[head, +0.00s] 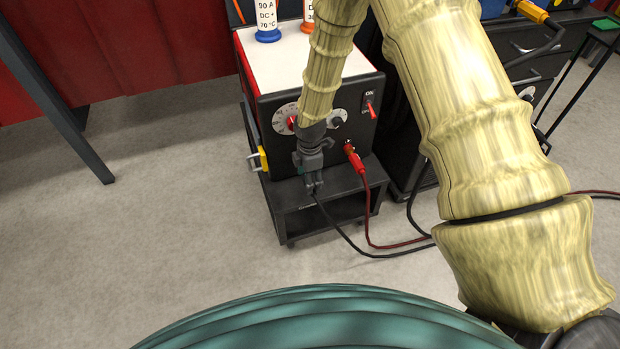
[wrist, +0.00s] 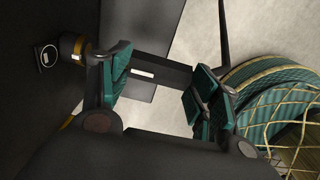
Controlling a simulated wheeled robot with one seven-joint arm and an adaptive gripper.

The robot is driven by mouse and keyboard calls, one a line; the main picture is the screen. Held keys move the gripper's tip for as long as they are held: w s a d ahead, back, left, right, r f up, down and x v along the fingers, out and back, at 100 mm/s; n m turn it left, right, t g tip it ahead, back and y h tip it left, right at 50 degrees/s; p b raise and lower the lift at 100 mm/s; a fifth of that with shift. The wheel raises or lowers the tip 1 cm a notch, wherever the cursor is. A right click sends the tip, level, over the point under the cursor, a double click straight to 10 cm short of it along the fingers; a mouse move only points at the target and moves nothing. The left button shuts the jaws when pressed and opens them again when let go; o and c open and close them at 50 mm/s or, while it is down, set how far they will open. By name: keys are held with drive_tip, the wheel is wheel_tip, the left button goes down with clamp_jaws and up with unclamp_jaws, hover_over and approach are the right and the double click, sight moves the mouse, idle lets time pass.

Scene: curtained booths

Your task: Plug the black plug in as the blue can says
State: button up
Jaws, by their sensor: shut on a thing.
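The blue can (head: 268,35) stands on the machine's white top; its label reads 90 A, DC +, 70 °C. My gripper (head: 313,182) points down in front of the machine's left side, shut on the black plug, which its fingers mostly hide. The plug's black cable (head: 338,230) leaves below the fingers. In the wrist view, the fingers (wrist: 163,88) stand apart. A black cylinder with a gold band (wrist: 75,48) juts from the dark panel beside the left finger; I cannot tell whether it is seated. A red plug (head: 353,155) sits in the right socket.
The machine (head: 365,130) has a left dial (head: 284,117) with a red pointer, a right dial (head: 340,117) and a red switch (head: 370,108). An orange can (head: 308,14) is partly hidden by my arm. A red cable (head: 368,215) crosses the floor.

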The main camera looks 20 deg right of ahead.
drive_tip(key=shift+w, duration=1.2)
drive_tip(key=o, duration=1.5)
drive_tip(key=shift+c, duration=0.2)
drive_tip(key=shift+r, duration=0.1)
drive_tip(key=shift+r, duration=3.65)
drive_tip(key=shift+a, duration=0.1)
